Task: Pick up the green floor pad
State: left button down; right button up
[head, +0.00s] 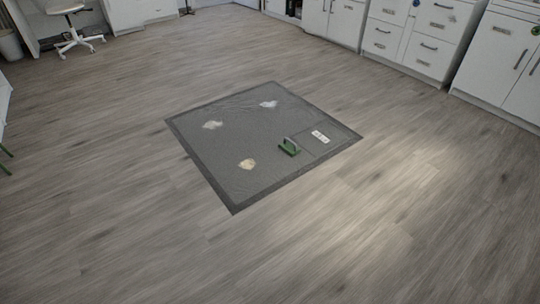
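The green floor pad (289,150) is a small green block with a pale grey upright handle on top. In the head view it sits on the dark grey floor mat (228,190), right of the mat's middle. Neither of my grippers shows in this view, so their distance from the pad cannot be seen.
The mat also bears two whitish patches (213,125), (269,104), a yellowish patch (247,164) and a white label (320,136). White cabinets (425,50) line the back right. A white swivel chair (72,32) stands back left. The wooden floor (330,240) around the mat is clear.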

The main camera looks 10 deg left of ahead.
aim_at(289, 146)
jog(key=i+j+z, duration=0.15)
jog(key=i, duration=0.25)
jog(key=i+j+z, duration=0.1)
jog(key=i+j, duration=0.3)
jog(key=i+j+z, duration=0.15)
jog(key=i+j, duration=0.25)
jog(key=i+j+z, duration=0.15)
jog(key=i+j, duration=0.2)
jog(key=i+j+z, duration=0.1)
jog(key=i+j, duration=0.25)
jog(key=i+j+z, duration=0.15)
jog(key=i+j, duration=0.15)
jog(key=j, duration=0.25)
jog(key=i+j+z, duration=0.15)
jog(key=i+j, duration=0.15)
jog(key=j, duration=0.2)
jog(key=i+j+z, duration=0.1)
jog(key=i+j, duration=0.2)
jog(key=j, duration=0.2)
